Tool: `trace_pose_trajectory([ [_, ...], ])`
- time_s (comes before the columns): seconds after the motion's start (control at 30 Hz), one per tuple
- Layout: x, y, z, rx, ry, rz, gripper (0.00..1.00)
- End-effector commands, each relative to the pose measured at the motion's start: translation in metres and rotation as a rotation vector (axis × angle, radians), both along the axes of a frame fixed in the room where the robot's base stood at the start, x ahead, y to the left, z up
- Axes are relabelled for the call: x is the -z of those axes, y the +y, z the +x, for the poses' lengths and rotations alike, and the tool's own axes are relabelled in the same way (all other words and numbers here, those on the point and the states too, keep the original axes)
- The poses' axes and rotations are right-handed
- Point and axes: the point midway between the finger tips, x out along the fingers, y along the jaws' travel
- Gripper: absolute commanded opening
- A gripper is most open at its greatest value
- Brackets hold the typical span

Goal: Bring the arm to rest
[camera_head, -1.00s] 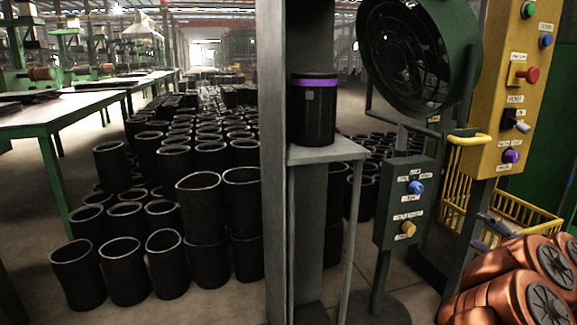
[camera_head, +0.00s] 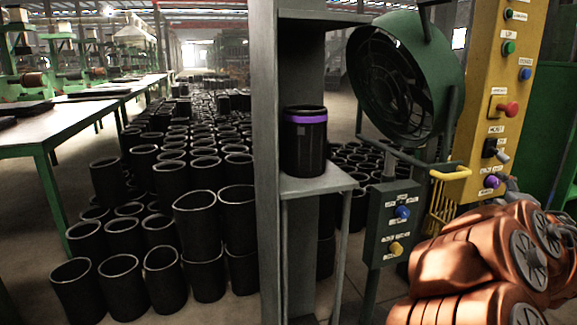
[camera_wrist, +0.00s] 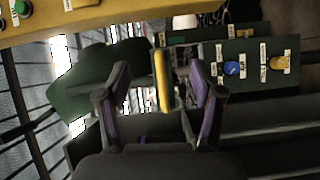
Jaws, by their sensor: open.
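My gripper (camera_wrist: 163,88) is open in the wrist view, its two dark fingers with purple inner sides spread apart. Nothing is held between them; a yellow bar (camera_wrist: 162,80) shows beyond the gap, at a distance I cannot judge. In the head view my copper-coloured arm is folded at the lower right. Only a small grey part near the gripper shows behind the arm there, and the fingertips are hidden.
A black sleeve with a purple band (camera_head: 304,150) stands on a grey shelf (camera_head: 318,186). A green fan (camera_head: 405,80), a control box (camera_head: 394,228) and a yellow button panel (camera_head: 497,75) stand close to my arm. Stacked black sleeves (camera_head: 200,222) fill the floor at left.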

Motion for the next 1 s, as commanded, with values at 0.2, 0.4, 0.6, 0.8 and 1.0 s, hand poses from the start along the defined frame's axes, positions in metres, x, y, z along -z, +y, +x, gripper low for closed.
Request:
trace_pose_trajectory([
  [0.2,-0.069,-0.002,-0.024,0.219,-0.038,0.164,0.67],
  [0.4,-0.095,0.008,-0.054,0.394,-0.042,0.364,0.67],
  [0.6,-0.097,0.036,-0.088,0.548,0.011,0.59,0.67],
  [0.8,-0.086,0.086,-0.127,0.68,0.129,0.822,0.67],
  [1.0,-0.073,0.157,-0.171,0.785,0.318,1.028,0.67],
])
